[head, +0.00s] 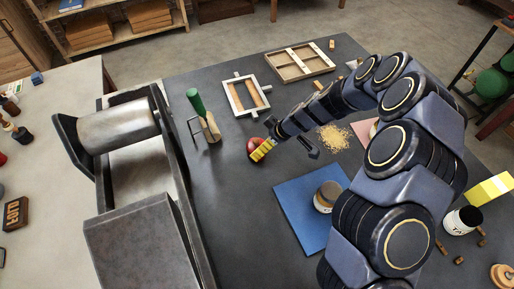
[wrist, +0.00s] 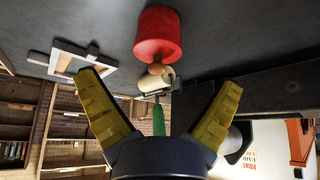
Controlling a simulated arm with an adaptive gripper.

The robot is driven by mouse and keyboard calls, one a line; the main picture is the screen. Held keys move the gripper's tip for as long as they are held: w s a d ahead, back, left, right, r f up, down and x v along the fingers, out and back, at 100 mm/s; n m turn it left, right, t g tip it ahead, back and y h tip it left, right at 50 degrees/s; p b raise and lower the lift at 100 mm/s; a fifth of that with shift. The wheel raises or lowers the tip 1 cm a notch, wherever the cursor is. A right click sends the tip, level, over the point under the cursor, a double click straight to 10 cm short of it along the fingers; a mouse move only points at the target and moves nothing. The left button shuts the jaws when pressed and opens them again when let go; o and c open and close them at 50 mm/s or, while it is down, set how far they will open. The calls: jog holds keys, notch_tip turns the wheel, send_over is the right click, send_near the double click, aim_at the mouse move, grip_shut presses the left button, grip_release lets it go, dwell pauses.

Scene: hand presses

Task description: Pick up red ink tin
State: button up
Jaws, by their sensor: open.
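The red ink tin (head: 253,145) stands on the dark bench, partly hidden behind one yellow-padded finger of my gripper (head: 285,154) in the head view. In the wrist view the red tin (wrist: 158,30) shows whole or nearly so at the top centre, beyond the fingertips. My gripper (wrist: 160,82) is open there, with its yellow pads wide apart and nothing between them. The tin lines up roughly with the gap between the fingers. I cannot tell how far the tin is from the fingertips.
A green-handled tool (head: 202,114) stands left of the tin. Wooden frames (head: 239,107) lie behind it. A roller press (head: 118,128) bounds the left. A blue mat (head: 293,212) with a jar (head: 326,197) lies in front. Tan crumbs (head: 334,137) lie to the right.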

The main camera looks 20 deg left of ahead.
aim_at(258, 145)
jog(key=shift+x, duration=3.95)
jog(key=shift+w+a+r, duration=0.1)
jog(key=shift+w, duration=0.05)
jog(key=shift+c, duration=0.3)
jog(key=c, duration=1.1)
